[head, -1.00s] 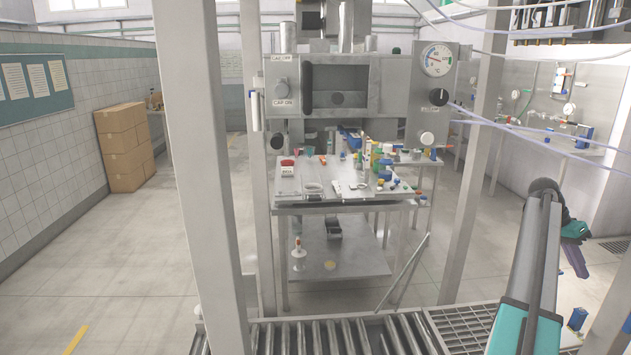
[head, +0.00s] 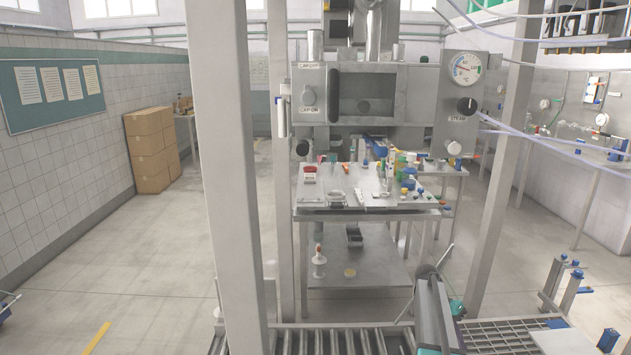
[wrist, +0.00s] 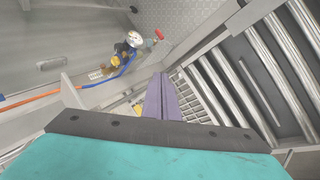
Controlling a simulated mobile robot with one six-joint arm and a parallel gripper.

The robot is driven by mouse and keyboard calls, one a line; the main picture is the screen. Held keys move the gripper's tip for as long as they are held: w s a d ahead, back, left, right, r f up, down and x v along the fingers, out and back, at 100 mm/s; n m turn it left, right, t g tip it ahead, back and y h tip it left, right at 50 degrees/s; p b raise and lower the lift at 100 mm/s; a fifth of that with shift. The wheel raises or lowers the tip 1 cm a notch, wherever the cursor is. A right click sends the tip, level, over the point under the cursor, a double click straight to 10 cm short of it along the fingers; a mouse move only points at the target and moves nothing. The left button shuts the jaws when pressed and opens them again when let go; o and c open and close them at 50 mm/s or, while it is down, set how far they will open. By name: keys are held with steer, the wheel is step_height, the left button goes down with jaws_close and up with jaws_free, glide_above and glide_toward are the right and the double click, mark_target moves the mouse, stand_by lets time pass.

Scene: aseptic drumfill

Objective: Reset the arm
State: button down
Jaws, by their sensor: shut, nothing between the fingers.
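In the wrist view, my gripper (wrist: 160,80) shows as two purple fingers pressed together beyond a dark bar and a teal body. It is shut with nothing between the fingers. The fingers point over metal grating and rollers. In the head view my arm is low, right of the middle, over the front roller conveyor (head: 335,340). A bit of teal shows behind the arm there, but the fingers are hidden.
A steel bench (head: 325,203) with small coloured items stands ahead under a machine with a gauge (head: 465,68). A metal post (head: 228,180) rises close at left. Blue-capped posts (head: 572,290) stand at right. Cardboard boxes (head: 150,150) are far left, with clear floor before them.

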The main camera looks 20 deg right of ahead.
steer(key=s+a+f+n, duration=0.3)
steer(key=s+a+f, duration=0.2)
steer(key=a+f, duration=0.7)
steer(key=s+a+f+n, duration=0.35)
steer(key=a+f, duration=0.45)
steer(key=a, duration=0.9)
steer(key=s+a+f+n+y, duration=0.2)
steer(key=s+a+f+n, duration=0.1)
steer(key=s+a, duration=0.6)
steer(key=s+a+f+n+y, duration=0.2)
steer(key=s+a+f+n, duration=0.1)
steer(key=s+a, duration=0.6)
steer(key=shift+s+a+f+n, duration=0.3)
steer(key=shift+s+f, duration=0.25)
steer(key=shift+s, duration=1.3)
